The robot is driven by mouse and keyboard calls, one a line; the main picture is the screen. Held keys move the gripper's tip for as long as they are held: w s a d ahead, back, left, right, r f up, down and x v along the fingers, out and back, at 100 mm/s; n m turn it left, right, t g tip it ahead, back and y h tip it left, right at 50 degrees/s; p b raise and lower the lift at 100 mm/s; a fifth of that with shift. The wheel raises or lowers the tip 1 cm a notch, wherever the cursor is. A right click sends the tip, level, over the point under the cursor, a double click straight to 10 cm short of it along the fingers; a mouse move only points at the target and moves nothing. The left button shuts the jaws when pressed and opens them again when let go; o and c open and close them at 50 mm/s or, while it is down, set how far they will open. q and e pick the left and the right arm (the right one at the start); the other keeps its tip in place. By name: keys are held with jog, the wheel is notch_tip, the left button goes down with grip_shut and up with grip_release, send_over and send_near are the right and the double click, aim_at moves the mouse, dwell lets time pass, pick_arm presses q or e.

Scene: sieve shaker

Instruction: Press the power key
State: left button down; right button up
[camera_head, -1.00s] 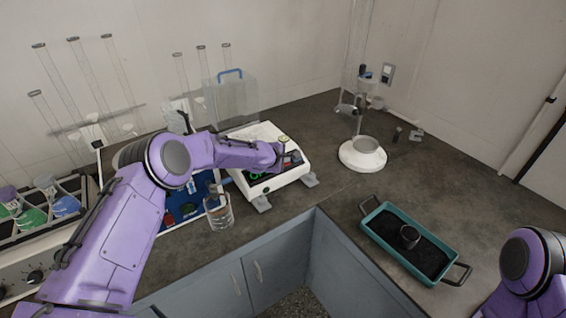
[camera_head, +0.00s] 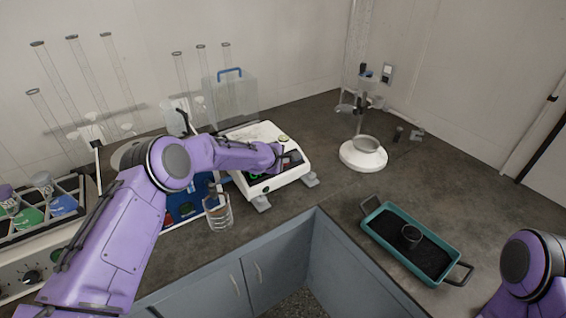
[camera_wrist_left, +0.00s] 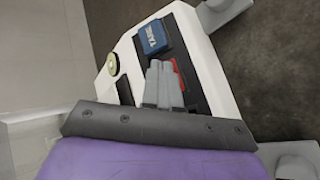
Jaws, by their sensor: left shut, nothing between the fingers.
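A white device (camera_head: 261,133) with a dark front panel stands on the dark counter. In the left wrist view the panel of the device (camera_wrist_left: 217,93) carries a blue key (camera_wrist_left: 152,38) lettered TARE and a red key (camera_wrist_left: 177,68) beside it. My left gripper (camera_wrist_left: 163,66) is shut and empty, with its fingertips over the panel next to the red key. The fingers partly cover the red key; I cannot tell whether they touch it. In the head view my left wrist hides much of the panel. My right gripper is out of view.
A teal tray (camera_head: 377,215) of dark grains holds a small dark cup (camera_head: 411,236). Counter between the stand and tray is clear.

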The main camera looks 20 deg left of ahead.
pick_arm(q)
jog(key=shift+s+d+r+p, duration=0.15)
jog(key=shift+r+p, duration=0.45)
jog(key=shift+r, duration=0.05)
jog(key=shift+s, duration=0.1)
notch_tip(320, 180, up, 5)
jog(key=s+d+p, duration=0.1)
jog(key=d+p, duration=0.1)
jog(key=p, duration=0.3)
jog(key=shift+s+r, duration=0.2)
jog(key=shift+s, duration=0.05)
jog(key=shift+d, duration=0.1)
dwell(1.9)
